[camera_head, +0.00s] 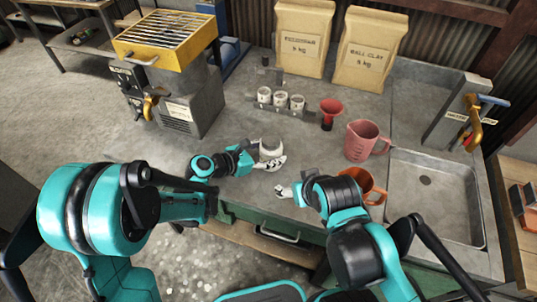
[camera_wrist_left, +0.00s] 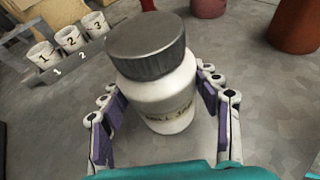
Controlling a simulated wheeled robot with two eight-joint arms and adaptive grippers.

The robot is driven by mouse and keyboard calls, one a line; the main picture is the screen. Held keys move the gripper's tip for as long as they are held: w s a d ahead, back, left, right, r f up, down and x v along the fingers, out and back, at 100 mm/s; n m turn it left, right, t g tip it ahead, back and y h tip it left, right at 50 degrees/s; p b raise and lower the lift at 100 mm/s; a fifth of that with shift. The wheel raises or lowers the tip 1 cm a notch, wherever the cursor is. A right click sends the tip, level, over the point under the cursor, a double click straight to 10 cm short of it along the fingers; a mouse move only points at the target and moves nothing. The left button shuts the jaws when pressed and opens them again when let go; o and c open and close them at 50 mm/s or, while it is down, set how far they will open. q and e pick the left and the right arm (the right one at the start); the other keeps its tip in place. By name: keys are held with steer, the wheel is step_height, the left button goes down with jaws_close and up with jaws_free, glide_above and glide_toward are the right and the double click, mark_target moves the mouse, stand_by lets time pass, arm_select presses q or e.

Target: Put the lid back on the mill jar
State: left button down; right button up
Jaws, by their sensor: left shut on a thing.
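The white mill jar (camera_wrist_left: 168,102) stands upright between the fingers of my left gripper (camera_wrist_left: 160,105). A dark grey ridged lid (camera_wrist_left: 146,45) sits on top of the jar in the left wrist view. The jar's label is partly legible. In the head view the jar (camera_head: 271,150) is on the grey worktop, with my left gripper (camera_head: 268,163) shut on it from the front left. My right gripper (camera_head: 283,190) is low over the worktop's front edge, to the right of and nearer than the jar. Its fingers are too small to read.
Behind the jar is a rack of numbered cups (camera_head: 280,100). A red funnel (camera_head: 330,112), pink jug (camera_head: 365,140) and orange mug (camera_head: 372,186) stand right, before the sink (camera_head: 437,190). A yellow-topped machine (camera_head: 170,75) is at left; two paper bags (camera_head: 369,48) stand behind.

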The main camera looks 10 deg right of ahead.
arm_select(q)
steer(key=shift+w+f, duration=0.1)
steer(key=shift+f, duration=0.3)
steer(key=shift+r, duration=0.1)
arm_select(e)
steer(key=shift+w+f, duration=0.1)
steer(key=shift+f, duration=0.1)
arm_select(q)
steer(key=shift+c, duration=2)
jaws_free()
arm_select(e)
steer(key=shift+f, duration=0.1)
